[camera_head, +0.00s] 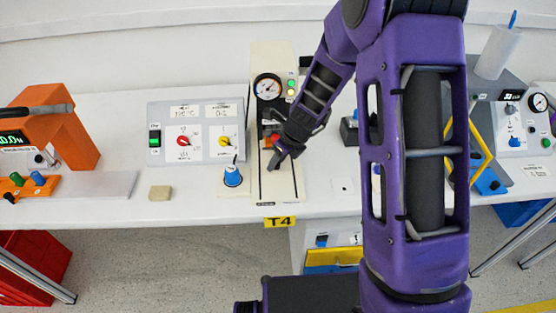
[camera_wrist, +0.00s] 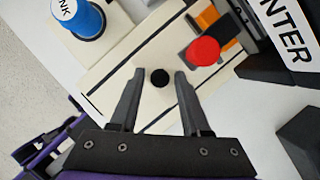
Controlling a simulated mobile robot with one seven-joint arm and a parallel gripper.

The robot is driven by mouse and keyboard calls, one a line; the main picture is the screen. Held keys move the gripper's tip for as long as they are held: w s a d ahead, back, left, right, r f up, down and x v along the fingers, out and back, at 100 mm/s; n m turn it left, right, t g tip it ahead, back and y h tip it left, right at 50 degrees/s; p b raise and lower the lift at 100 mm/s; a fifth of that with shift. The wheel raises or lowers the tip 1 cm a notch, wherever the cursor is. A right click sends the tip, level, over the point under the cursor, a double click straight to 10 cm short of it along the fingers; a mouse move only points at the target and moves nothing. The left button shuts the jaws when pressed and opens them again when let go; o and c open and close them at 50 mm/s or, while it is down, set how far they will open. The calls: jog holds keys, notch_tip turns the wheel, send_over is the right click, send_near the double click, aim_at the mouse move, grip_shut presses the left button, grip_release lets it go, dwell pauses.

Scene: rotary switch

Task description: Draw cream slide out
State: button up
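The cream slide (camera_head: 276,187) is a pale flat plate between two dark lines, at the front of the T4 station in the head view. In the wrist view the cream slide (camera_wrist: 122,88) runs diagonally, with a small round black knob (camera_wrist: 159,77) on it. My gripper (camera_head: 277,160) is over the slide in the head view. In the wrist view my gripper (camera_wrist: 159,73) is open, with one finger on each side of the black knob and a gap on both sides. Whether the fingertips touch the plate is unclear.
A red button (camera_wrist: 204,51) on a dark block is close to the right finger. A blue knob (camera_head: 232,176) stands left of the slide. A grey switch panel (camera_head: 197,133) is behind it, and a beige block (camera_head: 160,193) lies farther left on the white table.

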grip_shut()
dwell(1.2)
